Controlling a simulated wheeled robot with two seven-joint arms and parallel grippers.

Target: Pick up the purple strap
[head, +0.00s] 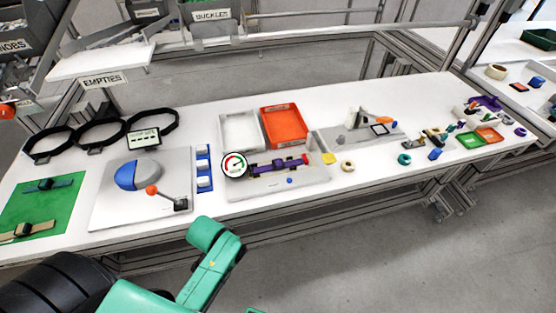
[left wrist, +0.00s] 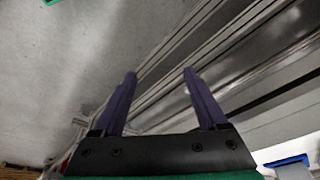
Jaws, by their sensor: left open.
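A long purple strap-like piece (head: 268,168) lies across a light grey board (head: 310,180) on the white table in the head view, next to a round dial. Another purple item (head: 488,102) lies at the table's far right end; it is too small to make out. My left gripper (left wrist: 158,82) is open and empty in the left wrist view, its two dark fingers apart over grey floor and metal rails. No purple strap shows in that view. The head view shows my green arm in front of the table, but not the left gripper's fingers. My right gripper is not in view.
White and orange trays (head: 285,125) stand behind the purple piece. Small parts crowd the right end. The table's front edge lies beyond my arm.

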